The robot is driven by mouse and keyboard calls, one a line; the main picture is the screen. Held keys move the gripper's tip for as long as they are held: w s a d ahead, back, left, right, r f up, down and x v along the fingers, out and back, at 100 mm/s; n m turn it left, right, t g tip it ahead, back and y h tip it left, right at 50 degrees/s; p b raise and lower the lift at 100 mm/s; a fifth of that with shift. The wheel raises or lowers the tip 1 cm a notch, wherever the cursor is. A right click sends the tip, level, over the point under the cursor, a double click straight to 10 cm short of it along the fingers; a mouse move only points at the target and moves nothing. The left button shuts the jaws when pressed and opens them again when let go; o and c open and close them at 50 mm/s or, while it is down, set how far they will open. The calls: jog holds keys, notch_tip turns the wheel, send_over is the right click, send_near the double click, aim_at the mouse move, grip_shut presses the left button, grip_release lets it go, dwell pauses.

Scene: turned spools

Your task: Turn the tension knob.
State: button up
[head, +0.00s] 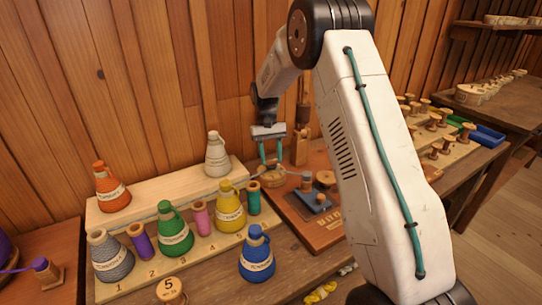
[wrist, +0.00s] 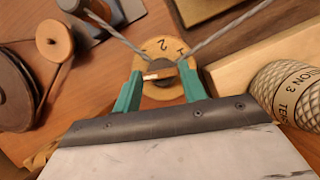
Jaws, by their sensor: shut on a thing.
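The tension knob (wrist: 162,68) is a small dark knob with a pale pointer mark. It sits at the middle of a round wooden dial (wrist: 166,92) with black numerals; a 2 and a 1 can be read in the wrist view. My gripper (wrist: 161,80) has green fingers, one on each side of the knob, and is shut on it. In the head view my gripper (head: 271,160) points down over the dial (head: 273,181) at the back left of a reddish wooden board (head: 318,232). The knob itself is mostly hidden there by the fingers.
A numbered wooden rack (head: 125,288) with several coloured cones and spools stands left of the board. A white cone (head: 217,158) is close to my gripper's left. A wooden spool (wrist: 54,41) and thread strands lie near the dial. A plank wall (head: 120,80) rises behind.

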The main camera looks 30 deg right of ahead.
jog(key=o, duration=1)
jog(key=shift+d, duration=0.1)
jog(key=shift+w+r, duration=0.1)
jog(key=v, duration=0.7)
jog(key=shift+w+r, duration=0.1)
jog(key=shift+r, duration=0.2)
